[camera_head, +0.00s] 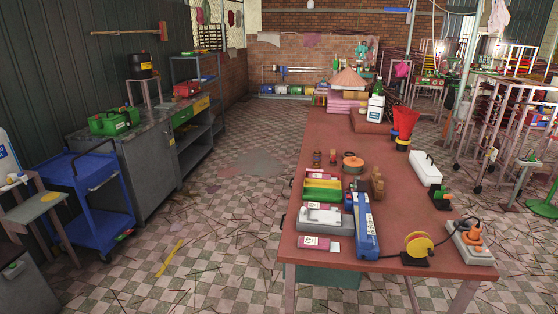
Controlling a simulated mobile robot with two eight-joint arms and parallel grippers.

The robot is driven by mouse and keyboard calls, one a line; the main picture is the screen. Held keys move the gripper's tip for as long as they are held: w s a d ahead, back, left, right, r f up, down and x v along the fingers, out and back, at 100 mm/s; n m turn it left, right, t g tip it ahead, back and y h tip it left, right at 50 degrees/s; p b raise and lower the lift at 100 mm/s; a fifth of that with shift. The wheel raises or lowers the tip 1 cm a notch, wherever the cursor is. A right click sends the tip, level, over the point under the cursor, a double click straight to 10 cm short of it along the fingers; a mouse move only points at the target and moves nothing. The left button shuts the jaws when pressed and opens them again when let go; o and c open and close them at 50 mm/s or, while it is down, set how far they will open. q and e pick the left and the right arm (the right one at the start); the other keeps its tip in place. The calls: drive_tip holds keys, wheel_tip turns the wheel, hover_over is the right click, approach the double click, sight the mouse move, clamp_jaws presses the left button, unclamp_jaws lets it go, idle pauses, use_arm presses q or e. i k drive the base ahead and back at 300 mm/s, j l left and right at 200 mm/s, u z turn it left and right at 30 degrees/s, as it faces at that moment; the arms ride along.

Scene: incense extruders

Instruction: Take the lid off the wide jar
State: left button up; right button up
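I cannot make out for certain which thing is the wide jar. A low, round, orange-brown thing (353,162) stands upright on the red-brown table (335,130), near the table's middle. It is the widest jar-like shape there, and its top looks covered, but it is too small to tell a lid from a body. Two small, dark reddish round pieces stand to its left, the nearer one (332,157) and the farther one (317,157). Neither of my grippers is in view.
Around it are a brown wooden piece (377,184), a yellow and green tray (323,190), a blue box (366,228), a white case (426,168) and a white bottle (376,104). A yellow disc (419,246) stands at the near edge.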

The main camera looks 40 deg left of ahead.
sight(355, 162)
drive_tip(key=u, duration=1.1)
